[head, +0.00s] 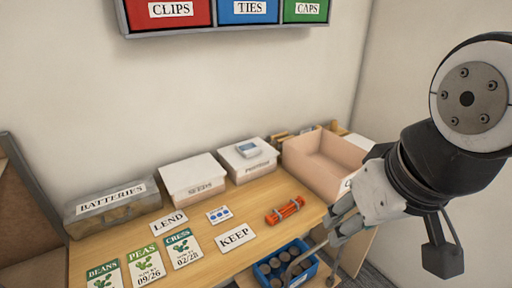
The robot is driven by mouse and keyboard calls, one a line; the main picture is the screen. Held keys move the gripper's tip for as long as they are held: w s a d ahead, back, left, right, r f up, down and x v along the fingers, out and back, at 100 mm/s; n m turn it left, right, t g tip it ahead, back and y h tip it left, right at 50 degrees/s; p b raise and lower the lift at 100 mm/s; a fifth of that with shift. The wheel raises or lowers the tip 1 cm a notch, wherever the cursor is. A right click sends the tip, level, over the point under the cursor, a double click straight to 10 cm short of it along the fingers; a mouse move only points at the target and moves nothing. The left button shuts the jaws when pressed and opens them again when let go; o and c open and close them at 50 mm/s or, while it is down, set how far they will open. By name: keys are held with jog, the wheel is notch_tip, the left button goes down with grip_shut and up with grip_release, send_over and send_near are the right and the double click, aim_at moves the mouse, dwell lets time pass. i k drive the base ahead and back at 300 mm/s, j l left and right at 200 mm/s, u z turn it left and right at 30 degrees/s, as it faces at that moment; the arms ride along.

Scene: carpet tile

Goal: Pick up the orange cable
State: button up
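The orange cable (285,210) is a short coiled bundle with pale ties around it. It lies on the wooden table (262,232) near its right end, behind and to the right of the KEEP card (235,237). My gripper (334,226) is to the right of the cable, apart from it, by the table's right edge. Its fingers look spread with a gap between them, and nothing shows in them. Its height above the table is hard to tell.
A blue crate (300,284) of dark round items stands at the front edge. An open pinkish box (318,160) is behind the gripper. White boxes (193,178) and a batteries box (110,203) line the back. Seed packets (145,264) and the LEND card (168,221) lie left.

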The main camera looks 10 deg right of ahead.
aim_at(277, 217)
jog(key=k+l+u, duration=0.1)
jog(key=l, duration=0.15)
jog(key=k+l+u, duration=0.15)
jog(key=i+l+u, duration=0.1)
jog(key=i+u, duration=0.3)
jog(key=i, duration=0.15)
